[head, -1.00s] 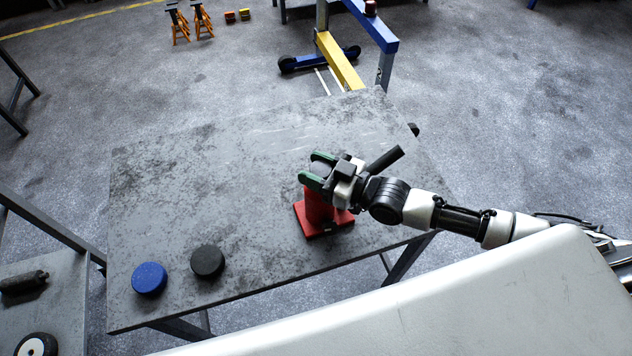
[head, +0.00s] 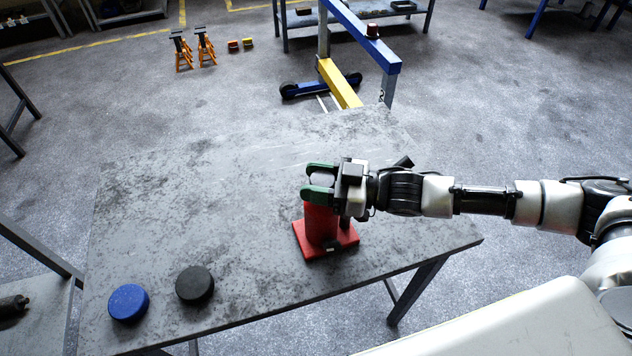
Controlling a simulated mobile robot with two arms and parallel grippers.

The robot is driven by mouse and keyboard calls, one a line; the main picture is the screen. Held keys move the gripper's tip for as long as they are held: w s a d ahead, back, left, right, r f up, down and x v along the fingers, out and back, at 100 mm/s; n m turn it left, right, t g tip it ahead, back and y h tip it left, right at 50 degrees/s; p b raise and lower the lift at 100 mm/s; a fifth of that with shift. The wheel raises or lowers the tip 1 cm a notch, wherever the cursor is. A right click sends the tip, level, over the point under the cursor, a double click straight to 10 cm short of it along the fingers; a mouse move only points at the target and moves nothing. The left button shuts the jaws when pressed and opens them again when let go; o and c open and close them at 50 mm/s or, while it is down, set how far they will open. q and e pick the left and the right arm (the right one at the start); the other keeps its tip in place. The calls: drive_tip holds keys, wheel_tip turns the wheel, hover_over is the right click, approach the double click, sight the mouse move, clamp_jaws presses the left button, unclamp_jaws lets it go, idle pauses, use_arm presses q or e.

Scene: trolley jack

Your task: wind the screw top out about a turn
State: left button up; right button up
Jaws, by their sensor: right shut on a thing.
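A red bottle jack (head: 321,226) stands upright on the grey table, its square base flat on the top. Its screw top (head: 322,180) shows as a small grey piece between green-padded fingers. My right gripper (head: 318,184) comes in from the right at the top of the jack and is shut on the screw top, one finger on its far side and one on its near side. The gripper body hides part of the jack's right side. My left gripper is not in view.
A blue puck (head: 128,302) and a black puck (head: 195,285) lie at the near left of the table (head: 190,205). A blue and yellow hoist (head: 340,82) stands on the floor beyond. Orange axle stands (head: 205,48) are farther back. The table's middle left is clear.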

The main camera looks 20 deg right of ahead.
drive_tip(key=shift+s+f, duration=0.1)
drive_tip(key=shift+f, duration=0.25)
drive_tip(key=o, duration=0.5)
drive_tip(key=shift+c, duration=0.2)
drive_tip(key=o, duration=0.5)
drive_tip(key=shift+r, duration=0.15)
drive_tip(key=shift+c, duration=0.2)
drive_tip(key=b+v, duration=0.2)
drive_tip(key=v, duration=0.8)
drive_tip(key=shift+d, duration=0.3)
drive_tip(key=shift+s, duration=0.1)
